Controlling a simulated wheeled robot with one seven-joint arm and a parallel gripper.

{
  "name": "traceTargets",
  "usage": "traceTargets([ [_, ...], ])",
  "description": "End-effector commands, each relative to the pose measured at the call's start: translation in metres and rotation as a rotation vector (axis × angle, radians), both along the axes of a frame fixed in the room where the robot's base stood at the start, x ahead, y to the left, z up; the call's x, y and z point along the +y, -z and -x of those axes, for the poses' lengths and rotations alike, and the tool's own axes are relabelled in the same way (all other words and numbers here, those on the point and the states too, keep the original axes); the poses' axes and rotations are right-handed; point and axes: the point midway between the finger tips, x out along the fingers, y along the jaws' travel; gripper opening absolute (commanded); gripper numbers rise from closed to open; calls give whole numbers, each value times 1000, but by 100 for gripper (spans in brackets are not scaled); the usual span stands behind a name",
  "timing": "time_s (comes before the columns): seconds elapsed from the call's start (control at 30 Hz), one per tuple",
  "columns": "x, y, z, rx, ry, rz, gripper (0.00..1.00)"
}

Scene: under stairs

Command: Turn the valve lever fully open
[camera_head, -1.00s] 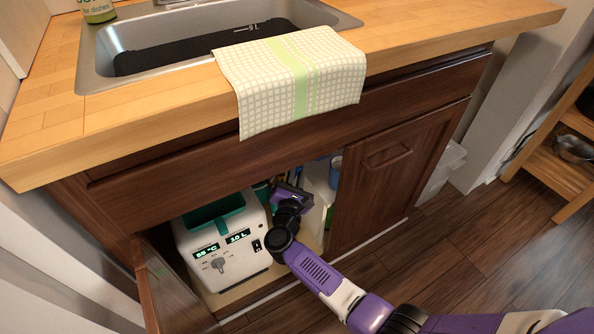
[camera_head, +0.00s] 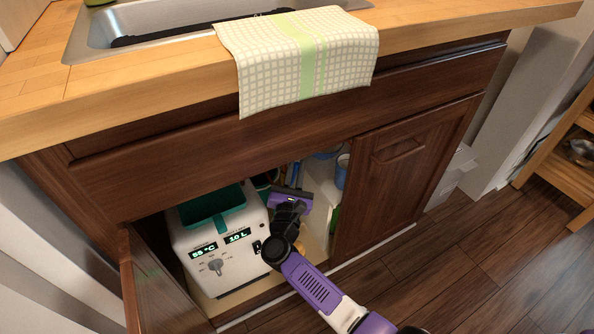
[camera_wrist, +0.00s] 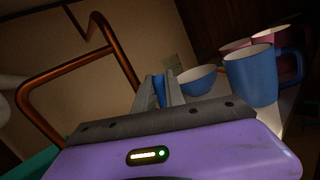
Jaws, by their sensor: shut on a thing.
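My gripper (camera_wrist: 160,92) reaches into the open cabinet under the sink. In the wrist view its two grey fingers are closed around a narrow blue piece (camera_wrist: 159,84), which looks like the valve lever. Most of that piece is hidden between the fingers, and I cannot tell the lever's angle. A bent copper pipe (camera_wrist: 62,78) runs to the left of the fingers. In the head view the purple gripper body (camera_head: 291,197) shows inside the cabinet, but its fingertips and the lever are hidden.
A white machine (camera_head: 221,251) with lit displays stands left of my arm. A blue mug (camera_wrist: 251,76) and blue bowl (camera_wrist: 197,79) sit on a shelf to the right. The left cabinet door (camera_head: 155,285) is open; the right door (camera_head: 398,165) is shut.

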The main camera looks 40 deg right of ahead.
Motion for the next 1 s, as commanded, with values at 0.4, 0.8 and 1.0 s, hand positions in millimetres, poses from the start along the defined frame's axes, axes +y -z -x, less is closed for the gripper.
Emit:
traceTargets([
  [0.4, 0, 0, 0, 1, 0, -2, 36],
  [0.8, -2, -4, 0, -10, -3, -33, 36],
  [1.0, -9, -5, 2, -36, -3, -131, 36],
])
